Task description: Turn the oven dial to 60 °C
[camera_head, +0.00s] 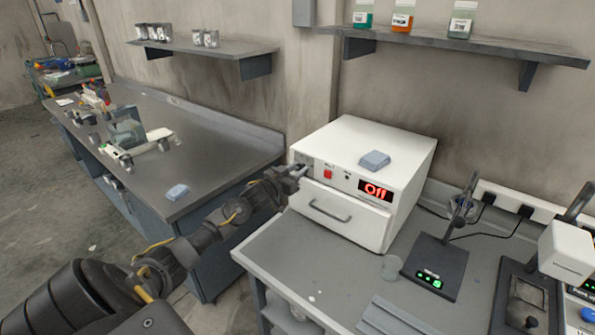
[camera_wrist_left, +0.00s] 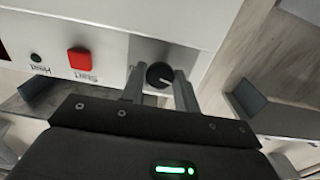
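The white oven (camera_head: 345,185) stands on the grey bench, its red display (camera_head: 376,190) reading "Off". My left gripper (camera_head: 299,171) is at the left end of the oven's control panel and hides the dial in the head view. In the left wrist view the round black oven dial (camera_wrist_left: 160,75) sits between the two fingers of that gripper (camera_wrist_left: 160,88). The fingers look closed against its sides. A short white pointer mark shows on the dial, at its lower right in this view. Scale numbers are not readable. My right gripper is out of view.
A red start button (camera_wrist_left: 80,59) and a small heat lamp (camera_wrist_left: 36,57) are beside the dial. A grey-blue block (camera_head: 374,160) lies on the oven top. A black device (camera_head: 436,267) with green lights stands right of the oven. A dark side table (camera_head: 210,150) is at left.

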